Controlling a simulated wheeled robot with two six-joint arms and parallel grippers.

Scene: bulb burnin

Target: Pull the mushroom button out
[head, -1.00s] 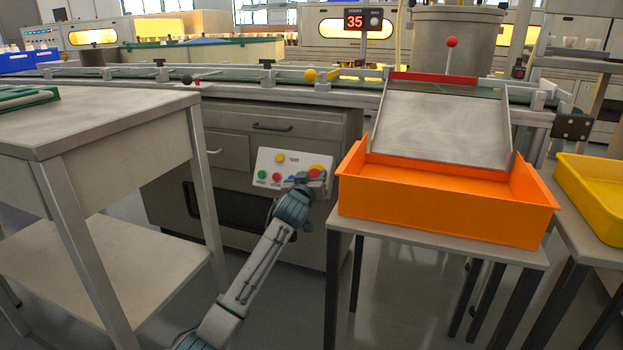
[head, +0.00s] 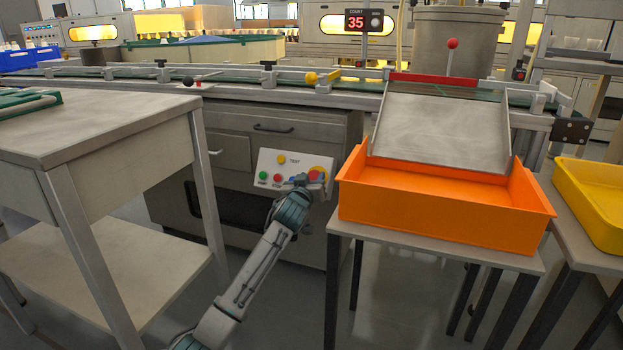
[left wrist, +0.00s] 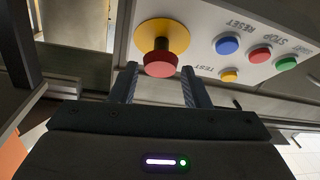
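The mushroom button (left wrist: 160,65) has a red cap on a dark stem, with a round yellow plate (left wrist: 158,32) behind it. The cap stands off the plate. In the head view the button (head: 317,173) is at the right end of the pale control panel (head: 264,163), partly covered by my gripper. My left gripper (left wrist: 158,73) is open, with one finger on either side of the cap. Gaps show between the cap and both fingers. In the head view the left gripper (head: 306,183) is small against the panel. My right gripper is in neither view.
Blue (left wrist: 228,45), red (left wrist: 260,54), green (left wrist: 287,63) and yellow (left wrist: 229,75) buttons share the panel. An orange bin (head: 440,212) on a stand is close to the right of my gripper. A grey table (head: 95,125) stands left. Open floor lies between.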

